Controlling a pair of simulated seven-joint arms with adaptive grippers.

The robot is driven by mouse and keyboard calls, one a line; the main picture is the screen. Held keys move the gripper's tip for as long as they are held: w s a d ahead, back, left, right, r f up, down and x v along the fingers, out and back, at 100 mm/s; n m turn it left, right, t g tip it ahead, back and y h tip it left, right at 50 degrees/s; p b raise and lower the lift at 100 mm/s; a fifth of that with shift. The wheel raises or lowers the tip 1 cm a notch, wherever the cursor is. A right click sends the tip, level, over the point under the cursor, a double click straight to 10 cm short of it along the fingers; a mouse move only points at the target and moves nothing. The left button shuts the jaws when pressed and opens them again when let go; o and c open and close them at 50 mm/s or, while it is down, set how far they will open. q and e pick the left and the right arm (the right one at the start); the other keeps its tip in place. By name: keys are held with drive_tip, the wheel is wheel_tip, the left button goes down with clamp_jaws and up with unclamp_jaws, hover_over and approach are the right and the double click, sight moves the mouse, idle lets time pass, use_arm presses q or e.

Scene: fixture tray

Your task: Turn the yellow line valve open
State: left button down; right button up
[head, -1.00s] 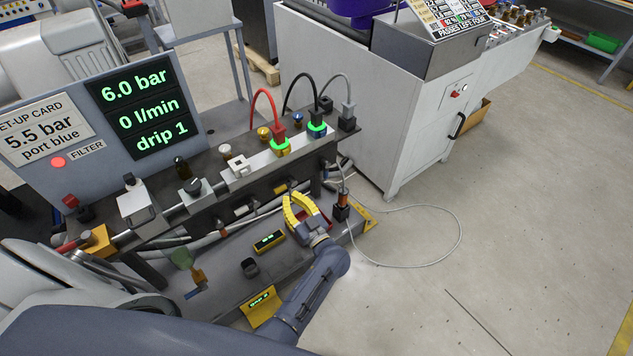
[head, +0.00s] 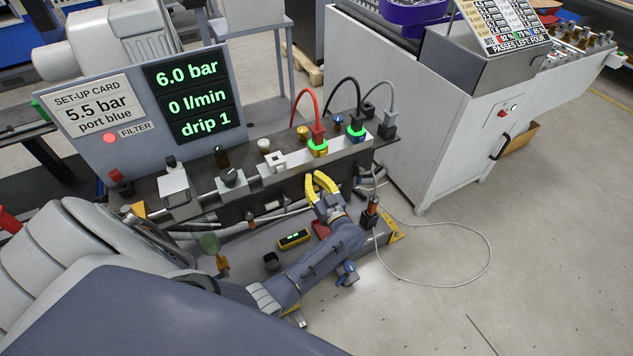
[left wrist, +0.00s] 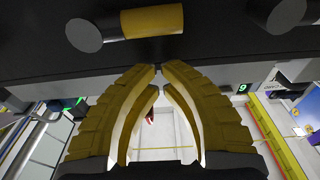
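A yellow barrel-shaped handle (left wrist: 152,20) with a grey round end shows at the top of the left wrist view, against the dark block; I take it for the yellow line valve. In the head view my fingers cover that spot on the block's front. The yellow port (head: 318,153) above it has a green-lit ring and a red hose plug. My left gripper (head: 313,174) has yellow fingers close to the front of the block. In the left wrist view its fingertips (left wrist: 159,70) nearly meet, with nothing held, below the yellow handle. My right gripper is not in view.
The display (head: 191,100) reads 6.0 bar, 0 l/min, drip 1. The set-up card (head: 92,110) reads 5.5 bar, port blue. A black hose plug (head: 356,122) stands in the blue port. A grey cable (head: 440,284) loops on the floor at right.

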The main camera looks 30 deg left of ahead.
sight(317, 186)
use_arm(q)
drive_tip(key=shift+s+d+f, duration=0.15)
drive_tip(key=shift+f, duration=1)
